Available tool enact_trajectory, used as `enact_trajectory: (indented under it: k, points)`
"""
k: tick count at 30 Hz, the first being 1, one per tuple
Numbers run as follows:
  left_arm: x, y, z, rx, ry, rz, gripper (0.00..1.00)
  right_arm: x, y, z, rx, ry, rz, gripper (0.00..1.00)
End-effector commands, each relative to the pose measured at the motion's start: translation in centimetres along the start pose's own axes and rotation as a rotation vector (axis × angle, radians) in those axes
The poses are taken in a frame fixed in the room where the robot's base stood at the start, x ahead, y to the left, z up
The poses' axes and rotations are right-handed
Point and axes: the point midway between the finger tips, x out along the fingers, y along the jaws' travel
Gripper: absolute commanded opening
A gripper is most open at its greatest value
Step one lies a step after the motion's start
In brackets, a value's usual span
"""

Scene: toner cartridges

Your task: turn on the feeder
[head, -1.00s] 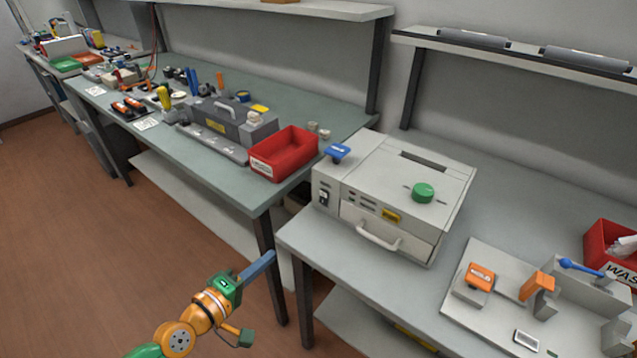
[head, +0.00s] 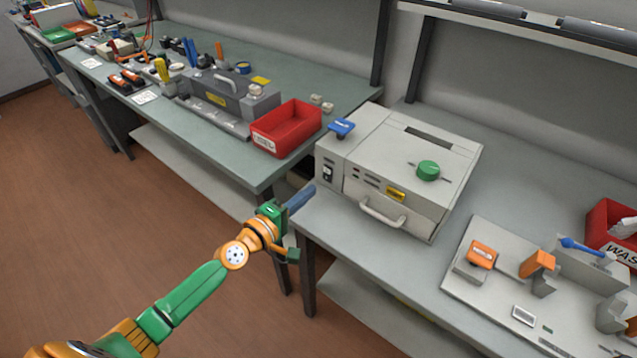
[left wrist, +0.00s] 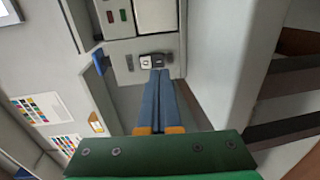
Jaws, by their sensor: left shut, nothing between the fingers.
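The feeder (head: 395,165) is a beige box on the right bench. It has a green knob (head: 428,170) on top, a blue part (head: 341,127) at its left corner and a handle on its front. A small black-and-white rocker switch (head: 328,172) is on its left front face; it also shows in the left wrist view (left wrist: 149,62). I cannot tell which way the switch is set. My left gripper (head: 311,190) is shut and empty, its blue fingers just left of and below the switch. In the left wrist view its fingertips (left wrist: 160,72) point at the switch, seemingly slightly apart from it.
A red bin (head: 287,128) stands on the green bench at the left. A pale fixture plate (head: 490,285) with orange parts lies right of the feeder, near another red bin (head: 610,230). A gap separates the two benches. The floor in front is clear.

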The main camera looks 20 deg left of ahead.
Motion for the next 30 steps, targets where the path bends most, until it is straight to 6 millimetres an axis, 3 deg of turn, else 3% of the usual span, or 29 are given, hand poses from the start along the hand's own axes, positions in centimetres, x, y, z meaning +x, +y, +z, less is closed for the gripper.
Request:
enact_trajectory:
  k: [3, 9, 20, 23, 25, 30]
  points:
    - [2.3, -0.1, 0.0, -0.001, 0.0, 0.002, 0.0, 0.5, -0.1, 0.0, 0.0, 0.001, -0.001, 0.82]
    - [4.3, -0.1, 0.0, 0.001, -0.001, 0.0, 0.0, 1.0, -0.2, 0.0, 0.001, 0.003, -0.003, 0.82]
    - [4.6, -0.1, 0.0, 0.0, -0.001, -0.001, 0.0, 1.0, -0.3, -0.1, 0.002, 0.003, -0.004, 0.82]
    - [4.9, -0.7, 0.0, 0.0, -0.001, 0.014, 0.0, 2.3, -0.3, 0.1, 0.002, 0.003, -0.004, 0.82]
    - [5.3, -1.3, 0.1, -0.001, -0.001, 0.044, 0.0, 4.2, -0.4, 0.2, 0.002, 0.003, -0.004, 0.82]
    - [5.2, -0.2, 0.0, -0.001, -0.001, 0.048, 0.0, 3.2, -0.3, 0.2, 0.001, 0.002, -0.004, 0.82]
